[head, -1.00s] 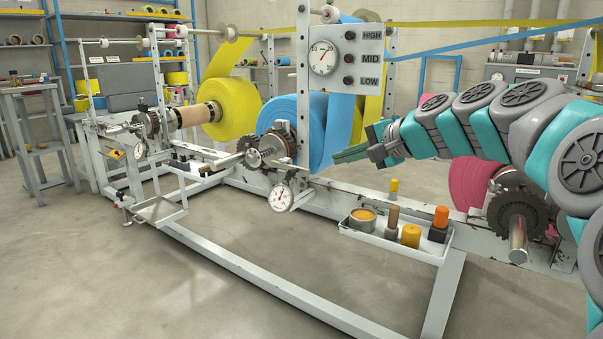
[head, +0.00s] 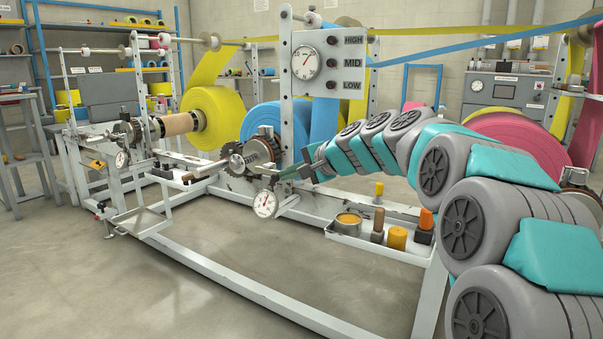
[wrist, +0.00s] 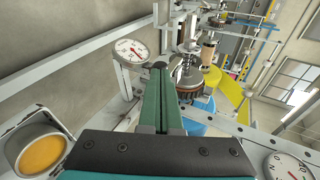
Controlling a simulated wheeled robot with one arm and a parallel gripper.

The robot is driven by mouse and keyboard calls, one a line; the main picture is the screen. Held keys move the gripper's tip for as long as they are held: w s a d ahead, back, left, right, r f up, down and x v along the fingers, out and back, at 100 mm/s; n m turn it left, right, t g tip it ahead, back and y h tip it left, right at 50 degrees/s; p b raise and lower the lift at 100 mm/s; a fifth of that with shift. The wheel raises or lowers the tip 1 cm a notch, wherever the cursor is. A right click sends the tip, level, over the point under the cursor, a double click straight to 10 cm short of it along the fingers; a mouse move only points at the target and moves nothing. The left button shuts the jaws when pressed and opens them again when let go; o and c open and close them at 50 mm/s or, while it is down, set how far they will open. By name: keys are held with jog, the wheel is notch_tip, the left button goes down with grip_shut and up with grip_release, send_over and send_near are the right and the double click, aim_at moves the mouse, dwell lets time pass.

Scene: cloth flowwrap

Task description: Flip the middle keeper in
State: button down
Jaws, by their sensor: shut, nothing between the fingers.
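The middle spindle (head: 237,161) with its dark toothed wheel (head: 258,152) stands in front of the blue roll (head: 262,118). A small keeper cannot be clearly picked out there, and my gripper covers part of the area. My gripper (head: 282,175) is shut and empty, just right of the toothed wheel and above the white dial gauge (head: 265,204). In the wrist view my long green fingers (wrist: 160,72) lie together, with a dark part at their tips. The dial gauge (wrist: 130,50) is left of the tips and the toothed wheel (wrist: 198,104) right. Contact cannot be told.
A HIGH/MID/LOW panel (head: 328,66) stands above. The yellow roll (head: 212,118) is left, the pink roll (head: 520,140) right. The floor in front is clear.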

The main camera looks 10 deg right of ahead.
aim_at(266, 170)
jog(key=shift+w+a+f, duration=0.25)
jog(key=shift+w+a, duration=0.1)
jog(key=shift+w, duration=0.05)
jog(key=w+a+p, duration=0.1)
jog(key=a, duration=0.1)
jog(key=w+a+p, duration=0.2)
jog(key=shift+w+a, duration=0.2)
jog(key=shift+a, duration=0.05)
jog(key=shift+w+a, duration=0.1)
jog(key=shift+w, duration=0.05)
jog(key=p+v, duration=0.2)
jog(key=v, duration=1.2)
